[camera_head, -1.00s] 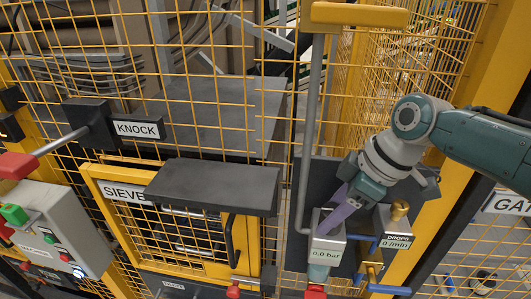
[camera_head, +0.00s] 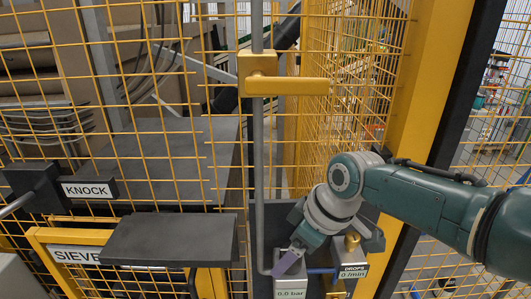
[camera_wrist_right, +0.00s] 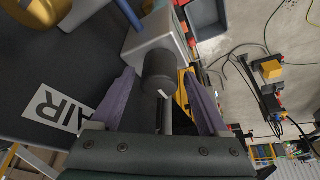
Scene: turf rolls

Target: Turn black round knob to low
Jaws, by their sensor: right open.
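A black round knob (camera_wrist_right: 160,70) sits on the face of a grey box (camera_wrist_right: 150,35) in the right wrist view. My right gripper (camera_wrist_right: 159,76) is open, with one purple finger on each side of the knob. I cannot tell whether either finger touches it. In the head view my right gripper (camera_head: 288,263) is at the grey box reading 0.0 bar (camera_head: 291,287), and the knob is hidden there. No low marking is readable. My left gripper is out of view.
Just right stands a DROPS box (camera_head: 352,271) with a brass top. A grey pipe (camera_head: 259,180) with a yellow handle (camera_head: 285,86) rises on the left. Yellow mesh fencing and a dark shelf (camera_head: 170,240) are close by. An AIR label (camera_wrist_right: 58,110) is on the dark panel.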

